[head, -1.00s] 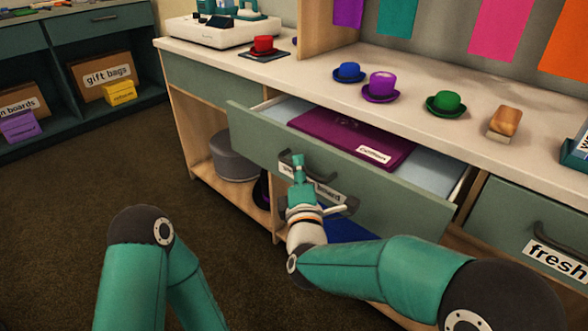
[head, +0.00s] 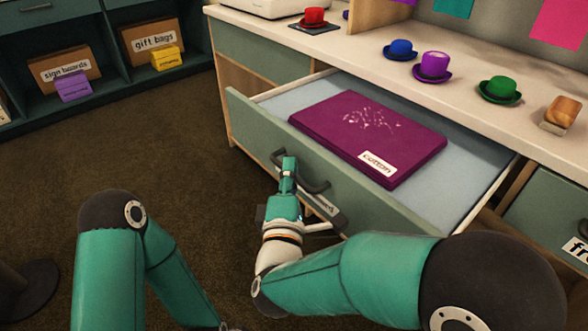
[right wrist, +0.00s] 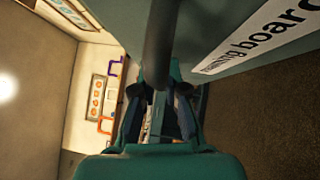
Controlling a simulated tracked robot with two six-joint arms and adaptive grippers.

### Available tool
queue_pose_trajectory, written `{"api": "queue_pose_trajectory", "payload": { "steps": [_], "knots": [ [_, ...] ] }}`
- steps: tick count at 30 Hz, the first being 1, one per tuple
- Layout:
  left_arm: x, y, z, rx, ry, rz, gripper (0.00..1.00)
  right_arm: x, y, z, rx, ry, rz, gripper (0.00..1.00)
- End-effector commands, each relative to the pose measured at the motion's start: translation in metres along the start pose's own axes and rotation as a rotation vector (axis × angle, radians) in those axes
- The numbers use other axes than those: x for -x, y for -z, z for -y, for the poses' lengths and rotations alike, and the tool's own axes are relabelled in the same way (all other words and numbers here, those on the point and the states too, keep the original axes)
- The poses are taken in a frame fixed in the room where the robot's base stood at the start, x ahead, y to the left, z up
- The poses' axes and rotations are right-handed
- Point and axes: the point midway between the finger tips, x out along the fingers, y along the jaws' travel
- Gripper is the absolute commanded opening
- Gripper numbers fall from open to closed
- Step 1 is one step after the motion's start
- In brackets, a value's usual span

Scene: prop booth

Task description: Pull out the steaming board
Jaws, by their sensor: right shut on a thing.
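The green drawer (head: 385,214) under the white counter stands well open. Its label, partly hidden by my gripper in the head view, shows in the right wrist view (right wrist: 262,36) with the word "board" readable. Inside lies a flat purple board (head: 345,132) with pale marks and a tag reading "cotton". My right gripper (head: 289,170) is shut on the drawer's dark bar handle (head: 316,187). In the right wrist view the handle (right wrist: 160,45) runs down between the fingers (right wrist: 160,100). My left arm shows at the lower left, but its gripper is not clearly in view.
Red (head: 313,17), blue (head: 400,49), purple (head: 433,66) and green (head: 498,89) small hats stand on the counter, with a wooden-backed brush (head: 561,114) at right. A shelf with boxes (head: 152,41) stands at back left. The brown floor between is clear.

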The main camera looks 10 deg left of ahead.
Motion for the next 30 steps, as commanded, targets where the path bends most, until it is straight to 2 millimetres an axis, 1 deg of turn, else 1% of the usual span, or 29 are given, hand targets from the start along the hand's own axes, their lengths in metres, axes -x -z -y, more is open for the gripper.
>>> {"api": "queue_pose_trajectory", "payload": {
  "steps": [1, 5, 6, 10, 11, 19, 22, 26, 30],
  "knots": [
    [0.000, 0.000, 0.000, 0.000, 0.000, 0.000, 0.40, 0.000, 0.003, 0.003, 0.003, 0.006, -0.008, 0.00],
    [0.000, 0.000, 0.000, 0.000, 0.000, 0.000, 0.40, 0.000, 0.002, 0.003, 0.002, 0.006, -0.007, 0.00],
    [0.000, 0.000, 0.000, 0.000, 0.000, 0.000, 0.40, 0.000, 0.002, 0.003, 0.002, 0.006, -0.007, 0.15],
    [0.000, 0.000, 0.000, 0.000, 0.000, 0.000, 0.40, 0.000, 0.001, 0.002, 0.002, 0.005, -0.004, 0.37],
    [0.000, 0.000, 0.000, 0.000, 0.000, 0.000, 0.40, 0.000, 0.001, 0.002, 0.002, 0.005, -0.003, 0.38],
    [0.000, 0.000, 0.000, 0.000, 0.000, 0.000, 0.40, -0.001, -0.001, 0.001, 0.000, 0.003, 0.002, 0.38],
    [0.001, 0.000, 0.000, 0.000, 0.000, 0.000, 0.40, -0.001, -0.002, -0.004, -0.001, 0.001, 0.002, 0.38],
    [0.001, 0.000, 0.000, 0.000, 0.000, 0.000, 0.40, -0.003, -0.004, -0.019, -0.003, -0.001, 0.003, 0.38],
    [0.001, 0.000, 0.000, 0.000, 0.000, 0.000, 0.40, -0.006, -0.008, -0.045, -0.006, -0.006, 0.006, 0.38]
  ]
}}
